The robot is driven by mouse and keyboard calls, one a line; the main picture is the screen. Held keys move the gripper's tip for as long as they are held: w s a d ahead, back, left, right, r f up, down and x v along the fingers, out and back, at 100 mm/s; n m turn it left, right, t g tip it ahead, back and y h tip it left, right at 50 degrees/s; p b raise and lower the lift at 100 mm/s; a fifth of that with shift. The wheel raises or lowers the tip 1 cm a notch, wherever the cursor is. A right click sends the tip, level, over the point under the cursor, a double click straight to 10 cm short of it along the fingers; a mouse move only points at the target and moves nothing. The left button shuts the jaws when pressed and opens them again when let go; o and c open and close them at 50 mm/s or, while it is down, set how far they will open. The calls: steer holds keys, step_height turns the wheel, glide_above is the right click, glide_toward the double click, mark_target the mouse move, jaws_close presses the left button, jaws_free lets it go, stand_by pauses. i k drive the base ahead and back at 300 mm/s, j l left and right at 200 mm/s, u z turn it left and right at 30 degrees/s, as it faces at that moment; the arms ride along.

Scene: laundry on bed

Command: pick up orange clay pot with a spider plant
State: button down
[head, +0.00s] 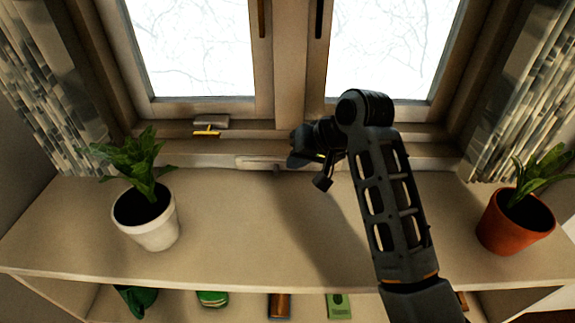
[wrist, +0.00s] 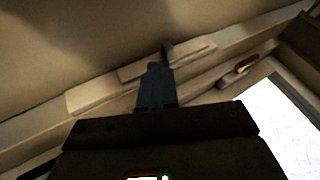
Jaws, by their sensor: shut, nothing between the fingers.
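The orange clay pot (head: 506,228) with a green leafy plant (head: 540,172) stands upright at the right end of the shelf top in the head view. My gripper (head: 322,184) is over the back middle of the shelf top, near the window sill, well to the left of the orange pot and apart from it. It also shows in the wrist view (wrist: 166,55), where its fingers are together with nothing between them. The wrist view does not show the orange pot.
A white pot (head: 150,232) with a green plant stands on the left of the shelf top (head: 240,235). The window frame (head: 290,75) rises behind, with curtains at both sides. The lower shelf holds several small items. The shelf top between the pots is clear.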

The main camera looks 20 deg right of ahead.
mark_target(514, 219)
steer(key=k, duration=1)
